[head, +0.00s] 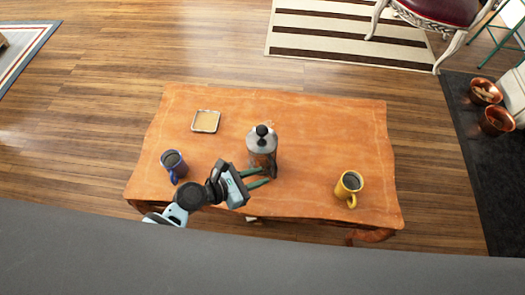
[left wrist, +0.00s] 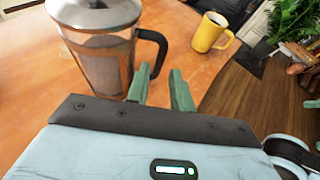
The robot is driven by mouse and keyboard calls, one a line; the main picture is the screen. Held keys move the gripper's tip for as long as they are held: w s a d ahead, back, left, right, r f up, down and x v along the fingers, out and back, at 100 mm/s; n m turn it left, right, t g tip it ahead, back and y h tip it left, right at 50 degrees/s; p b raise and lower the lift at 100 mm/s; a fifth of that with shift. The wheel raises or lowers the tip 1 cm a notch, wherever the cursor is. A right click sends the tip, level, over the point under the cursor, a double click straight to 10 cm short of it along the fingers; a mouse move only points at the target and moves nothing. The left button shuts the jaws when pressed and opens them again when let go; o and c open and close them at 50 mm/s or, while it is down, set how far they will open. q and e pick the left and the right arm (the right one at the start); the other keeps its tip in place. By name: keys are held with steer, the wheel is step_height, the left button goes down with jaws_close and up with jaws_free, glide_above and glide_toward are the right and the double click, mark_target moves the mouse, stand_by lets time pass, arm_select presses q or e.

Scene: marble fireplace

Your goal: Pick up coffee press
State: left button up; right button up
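The coffee press (head: 262,155) is a clear glass jar with a metal lid and a black knob, standing upright on the orange wooden table (head: 300,130). In the left wrist view the coffee press (left wrist: 100,55) is at the upper left, its black handle (left wrist: 162,45) on its right side. My left gripper (head: 258,177) is at the near side of the press. Its two green fingers (left wrist: 162,84) are apart with nothing held. The handle shows just beyond the fingertips; I cannot tell whether it lies between them.
A yellow mug (head: 349,185) stands at the table's right. A dark blue mug (head: 173,165) stands at the left, near my left arm. A small square dish (head: 206,121) lies at the back left. A red chair (head: 440,12) and copper bowls (head: 486,91) are beyond the table.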

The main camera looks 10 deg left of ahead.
mark_target(273, 172)
arm_select(q)
steer(key=shift+b+x, duration=0.65)
steer(key=shift+x, duration=2.55)
steer(key=shift+r, duration=0.15)
jaws_close()
steer(key=shift+w+r, duration=0.1)
